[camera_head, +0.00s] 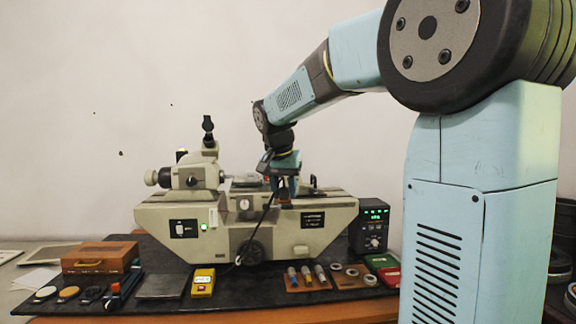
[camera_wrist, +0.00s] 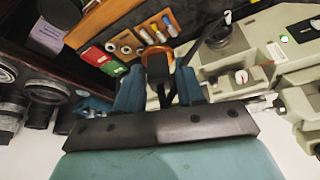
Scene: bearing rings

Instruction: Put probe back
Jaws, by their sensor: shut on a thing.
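My gripper (camera_head: 284,186) is over the middle of the grey-beige measuring machine (camera_head: 160,216), its fingers pointing down. In the wrist view my gripper (camera_wrist: 158,92) has its two fingers closed about a dark block-like piece (camera_wrist: 157,68), which looks to be the probe. An orange-brown rounded edge shows just beyond this piece. A thin black cable or rod slants down from near the gripper in the head view. Whether the held piece touches the machine cannot be told, and its lower end is hidden.
A brown case (camera_head: 98,257), a yellow device (camera_head: 203,282) and small gauges lie at left. Red and green boxes lie at right.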

